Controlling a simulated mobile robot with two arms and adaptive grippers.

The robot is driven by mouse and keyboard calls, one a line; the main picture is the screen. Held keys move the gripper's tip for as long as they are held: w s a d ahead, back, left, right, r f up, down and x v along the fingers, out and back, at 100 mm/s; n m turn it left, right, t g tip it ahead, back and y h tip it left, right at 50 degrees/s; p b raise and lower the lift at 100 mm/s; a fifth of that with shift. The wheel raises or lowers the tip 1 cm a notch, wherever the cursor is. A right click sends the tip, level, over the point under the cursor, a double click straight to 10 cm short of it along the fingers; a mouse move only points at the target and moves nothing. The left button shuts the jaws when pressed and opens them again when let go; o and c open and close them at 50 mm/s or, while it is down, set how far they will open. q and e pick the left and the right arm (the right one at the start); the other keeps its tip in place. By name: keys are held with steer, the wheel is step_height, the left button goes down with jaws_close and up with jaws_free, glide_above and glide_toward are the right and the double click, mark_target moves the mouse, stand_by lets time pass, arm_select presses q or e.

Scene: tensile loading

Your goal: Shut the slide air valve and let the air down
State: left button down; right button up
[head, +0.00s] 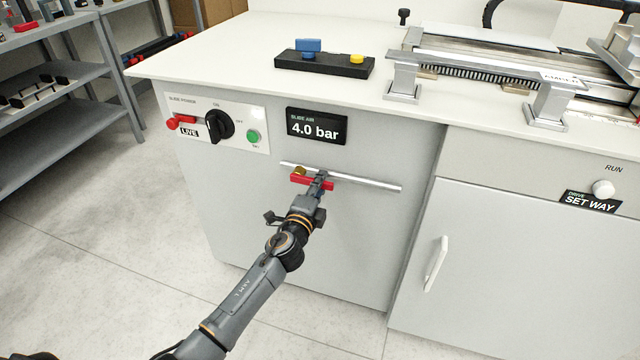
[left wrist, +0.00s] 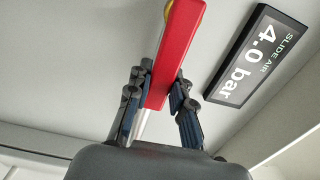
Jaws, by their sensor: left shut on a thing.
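The slide air valve has a red lever (head: 325,185) and a brass-coloured body (head: 299,171) on a horizontal silver pipe (head: 370,183) on the cabinet front. The lever lies along the pipe. My left gripper (head: 319,183) is shut on the red lever. In the left wrist view the red lever (left wrist: 180,45) stands between the fingers of the left gripper (left wrist: 158,100). The slide air display (head: 316,126) above the pipe reads 4.0 bar, and it also shows in the left wrist view (left wrist: 258,55). My right gripper is not in view.
A black block with blue and yellow parts (head: 324,64) sits on the bench top. A white door handle (head: 436,263) sticks out at right.

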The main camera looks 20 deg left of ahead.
arm_select(q)
steer(key=shift+f, duration=0.2)
steer(key=a+f+m+b, duration=0.3)
steer(key=a+f+m, duration=0.3)
steer(key=m, duration=1.2)
steer(key=shift+a, duration=0.3)
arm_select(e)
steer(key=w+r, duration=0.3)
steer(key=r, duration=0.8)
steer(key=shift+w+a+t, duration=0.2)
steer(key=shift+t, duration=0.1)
arm_select(q)
steer(key=shift+w+f, duration=0.1)
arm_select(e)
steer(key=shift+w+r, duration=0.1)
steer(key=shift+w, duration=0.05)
arm_select(q)
steer(key=c, duration=1.2)
jaws_free()
steer(key=shift+o, duration=0.2)
